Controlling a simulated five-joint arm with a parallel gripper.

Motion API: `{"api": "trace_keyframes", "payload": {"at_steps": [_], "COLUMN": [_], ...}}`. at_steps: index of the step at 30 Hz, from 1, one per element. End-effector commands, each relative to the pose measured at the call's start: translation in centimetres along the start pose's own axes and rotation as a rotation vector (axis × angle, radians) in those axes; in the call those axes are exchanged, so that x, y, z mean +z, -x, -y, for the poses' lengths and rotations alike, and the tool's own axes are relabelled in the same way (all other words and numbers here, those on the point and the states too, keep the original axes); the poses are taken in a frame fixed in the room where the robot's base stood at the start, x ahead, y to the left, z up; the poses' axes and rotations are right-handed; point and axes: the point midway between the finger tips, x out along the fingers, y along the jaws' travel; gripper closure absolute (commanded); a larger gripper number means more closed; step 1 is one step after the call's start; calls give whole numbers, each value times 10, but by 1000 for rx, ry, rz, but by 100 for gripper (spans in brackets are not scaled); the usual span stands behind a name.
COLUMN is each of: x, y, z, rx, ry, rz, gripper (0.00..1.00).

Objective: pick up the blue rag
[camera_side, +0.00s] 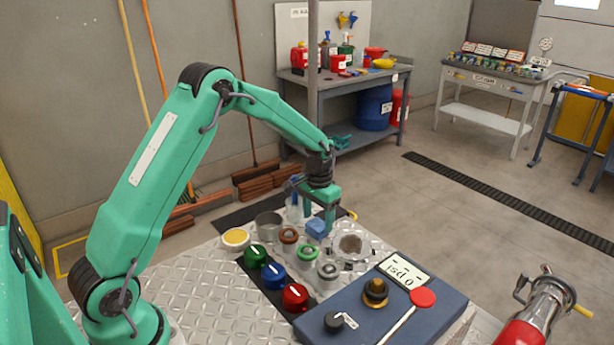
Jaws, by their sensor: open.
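The blue rag (316,229) is a small blue lump on the metal plate work surface (205,285), behind the green-topped ring. My gripper (319,212) points down right above and around it, with its green fingers open. One finger comes down just right of the rag and the other is at its upper left. I cannot tell whether either finger touches the rag.
Green, blue and red knobs (295,296) stand in a row at the front. A grey metal cup (268,226), a yellow-filled dish (236,238) and a clear glass dish (352,244) are close by. A blue gauge box (440,312) is at the right.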

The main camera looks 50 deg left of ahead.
Motion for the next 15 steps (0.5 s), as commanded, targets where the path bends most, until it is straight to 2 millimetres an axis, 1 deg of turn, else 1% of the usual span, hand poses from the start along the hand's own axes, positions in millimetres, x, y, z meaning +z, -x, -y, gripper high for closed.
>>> {"api": "trace_keyframes", "payload": {"at_steps": [1,6,10,15], "x": [1,0,0,0], "y": [-8,-25,-30,-30], "z": [0,0,0,0], "rx": [0,0,0,0], "ry": [0,0,0,0], "rz": [3,2,0,0], "gripper": [36,36,36,36]}}
